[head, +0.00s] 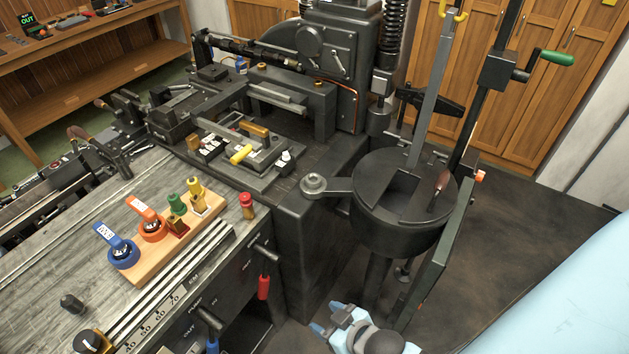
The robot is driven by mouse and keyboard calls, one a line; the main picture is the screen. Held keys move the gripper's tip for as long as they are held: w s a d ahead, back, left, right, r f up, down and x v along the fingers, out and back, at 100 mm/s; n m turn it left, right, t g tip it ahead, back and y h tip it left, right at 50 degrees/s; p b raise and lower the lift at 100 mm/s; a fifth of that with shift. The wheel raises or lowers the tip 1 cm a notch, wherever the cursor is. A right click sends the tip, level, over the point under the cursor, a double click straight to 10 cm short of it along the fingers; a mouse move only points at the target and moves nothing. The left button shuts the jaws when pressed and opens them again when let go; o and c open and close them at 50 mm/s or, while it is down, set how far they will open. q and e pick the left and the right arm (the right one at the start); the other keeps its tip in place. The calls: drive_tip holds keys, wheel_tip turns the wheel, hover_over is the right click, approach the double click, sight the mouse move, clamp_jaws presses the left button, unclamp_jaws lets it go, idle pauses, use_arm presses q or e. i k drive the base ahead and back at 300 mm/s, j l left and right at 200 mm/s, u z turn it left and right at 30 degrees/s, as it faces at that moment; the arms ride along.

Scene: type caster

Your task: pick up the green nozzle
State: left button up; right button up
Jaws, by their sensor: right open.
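The green nozzle (176,204) stands upright on the wooden block (150,270) at the left, between an orange-handled piece (150,222) and a yellow-topped piece (195,188). Its lower part looks brownish. My right gripper (328,318) is at the bottom centre with light blue fingertips, open and empty. It is well to the right of and below the green nozzle in the picture, clear of the bench. My left gripper is out of view.
A blue-handled piece (118,246) is also on the block. A red-topped piece (247,205) stands near the bench edge. Metal rails (185,265) run in front of the block. The dark machine (320,230) and its round pot (400,225) stand at centre and right.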

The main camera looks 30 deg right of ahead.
sight(174, 199)
drive_tip(key=k+l+u, duration=0.2)
drive_tip(key=u, duration=0.25)
drive_tip(key=k+l+u, duration=0.1)
drive_tip(key=k+u, duration=0.15)
drive_tip(key=u, duration=0.15)
drive_tip(key=k+u, duration=0.25)
drive_tip(key=u, duration=0.2)
